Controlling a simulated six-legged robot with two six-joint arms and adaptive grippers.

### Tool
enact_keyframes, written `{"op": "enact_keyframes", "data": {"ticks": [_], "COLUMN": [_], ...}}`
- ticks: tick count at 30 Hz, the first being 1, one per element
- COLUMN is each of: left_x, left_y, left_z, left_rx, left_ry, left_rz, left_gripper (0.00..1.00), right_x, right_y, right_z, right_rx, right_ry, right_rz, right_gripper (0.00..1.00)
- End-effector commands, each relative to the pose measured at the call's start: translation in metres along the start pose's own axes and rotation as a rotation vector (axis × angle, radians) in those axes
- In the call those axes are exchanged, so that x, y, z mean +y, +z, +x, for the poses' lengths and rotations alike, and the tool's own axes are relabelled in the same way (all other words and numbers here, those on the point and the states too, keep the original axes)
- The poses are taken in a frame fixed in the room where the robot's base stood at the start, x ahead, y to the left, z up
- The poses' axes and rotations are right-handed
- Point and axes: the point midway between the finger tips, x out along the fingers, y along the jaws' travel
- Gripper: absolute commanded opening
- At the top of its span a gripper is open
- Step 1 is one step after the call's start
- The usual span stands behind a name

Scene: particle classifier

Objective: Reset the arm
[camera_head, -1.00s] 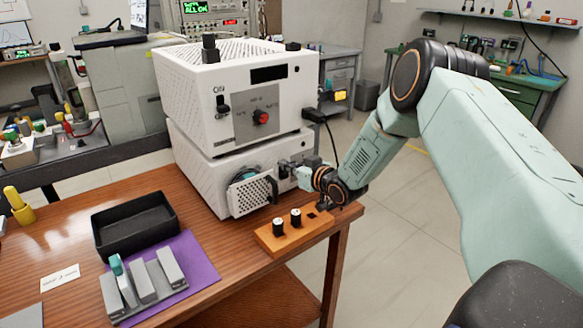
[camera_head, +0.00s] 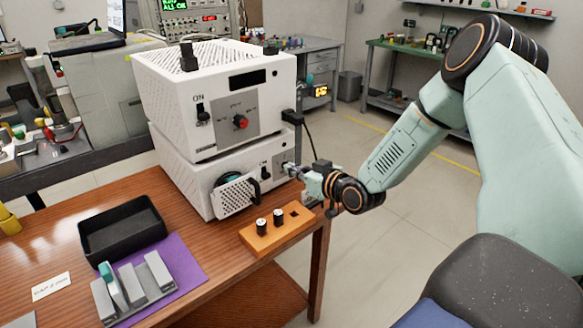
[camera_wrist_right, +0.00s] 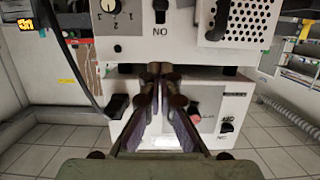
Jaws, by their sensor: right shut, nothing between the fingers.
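My right arm comes in from the right in the head view. Its gripper (camera_head: 297,170) is at the right side of the white two-box machine (camera_head: 205,175), by the lower box's front. In the right wrist view the fingers (camera_wrist_right: 166,72) meet at their tips, with nothing between them. The machine's panels show beyond them, with an upside-down "ON" label (camera_wrist_right: 160,31). Whether the fingertips touch the machine I cannot tell. My left gripper is in neither view.
An orange block (camera_head: 272,236) with two dark-and-white knobs sits on the wooden table's right corner, below my gripper. A black tray (camera_head: 122,228) and a grey rack (camera_head: 135,292) on a purple mat (camera_head: 185,262) are at left. Open floor lies right of the table.

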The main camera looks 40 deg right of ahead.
Motion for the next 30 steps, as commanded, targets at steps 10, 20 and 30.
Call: {"op": "enact_keyframes", "data": {"ticks": [10, 20, 30], "left_x": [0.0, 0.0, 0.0], "left_y": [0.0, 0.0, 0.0], "left_z": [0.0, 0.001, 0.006], "left_rx": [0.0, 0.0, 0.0], "left_ry": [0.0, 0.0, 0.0], "left_rz": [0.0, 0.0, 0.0], "left_gripper": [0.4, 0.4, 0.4], "right_x": [0.001, -0.023, -0.136], "right_y": [0.0, 0.043, 0.179], "right_z": [0.0, -0.015, -0.106], "right_rx": [0.0, -0.167, -0.688], "right_ry": [0.0, 0.044, 0.068], "right_rz": [0.0, 0.199, 0.347], "right_gripper": [0.0, 0.0, 0.0]}}
